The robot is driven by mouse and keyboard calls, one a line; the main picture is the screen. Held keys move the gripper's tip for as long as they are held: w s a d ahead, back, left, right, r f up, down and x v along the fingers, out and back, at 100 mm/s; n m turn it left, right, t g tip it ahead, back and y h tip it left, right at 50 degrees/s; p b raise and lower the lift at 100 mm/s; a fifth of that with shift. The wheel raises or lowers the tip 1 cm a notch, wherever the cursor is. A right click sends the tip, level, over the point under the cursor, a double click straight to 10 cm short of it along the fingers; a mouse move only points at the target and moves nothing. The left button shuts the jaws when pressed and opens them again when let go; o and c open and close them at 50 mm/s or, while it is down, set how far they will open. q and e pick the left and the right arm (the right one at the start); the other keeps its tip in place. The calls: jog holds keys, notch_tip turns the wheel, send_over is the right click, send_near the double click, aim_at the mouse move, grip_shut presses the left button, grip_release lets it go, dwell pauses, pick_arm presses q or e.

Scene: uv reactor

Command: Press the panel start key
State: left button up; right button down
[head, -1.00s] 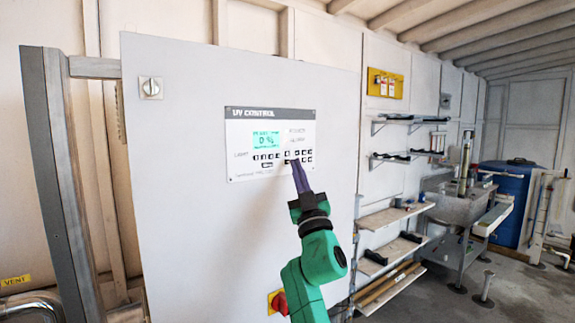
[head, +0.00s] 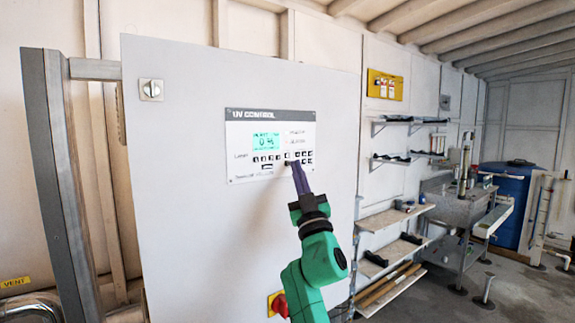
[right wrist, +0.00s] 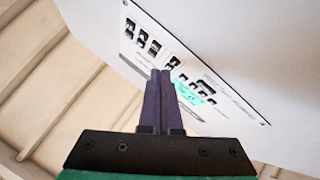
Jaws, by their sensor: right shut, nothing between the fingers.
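The UV control panel (head: 240,165) is a white plate with a dark title strip on a large grey cabinet door. It has a lit green display (head: 266,142) and rows of small dark keys (head: 267,157). My right gripper (head: 293,163) is shut and empty, its purple fingertips at the right-hand group of keys. In the right wrist view, the closed fingers (right wrist: 160,75) point at the panel (right wrist: 235,98) near its keys. The fingertips cover part of the key group; I cannot tell whether they touch a key. Key labels are too small to read. My left gripper is not in view.
A rotary switch (head: 151,90) sits at the door's upper left, and a red knob on a yellow plate (head: 278,303) is low on the door. Shelves (head: 390,216), a steel sink (head: 455,205) and a blue tank (head: 505,190) stand to the right.

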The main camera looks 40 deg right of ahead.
jog(key=shift+w, duration=0.1)
dwell(0.7)
jog(key=shift+w, duration=0.35)
jog(key=shift+w+b, duration=0.25)
jog(key=shift+b, duration=0.15)
jog(key=shift+s, duration=0.1)
jog(key=shift+s+p, duration=0.35)
jog(key=shift+s, duration=0.3)
jog(key=shift+s, duration=0.1)
jog(key=s+p, duration=0.1)
jog(key=s, duration=0.3)
jog(key=shift+s+p, duration=0.3)
jog(key=shift+s, duration=0.1)
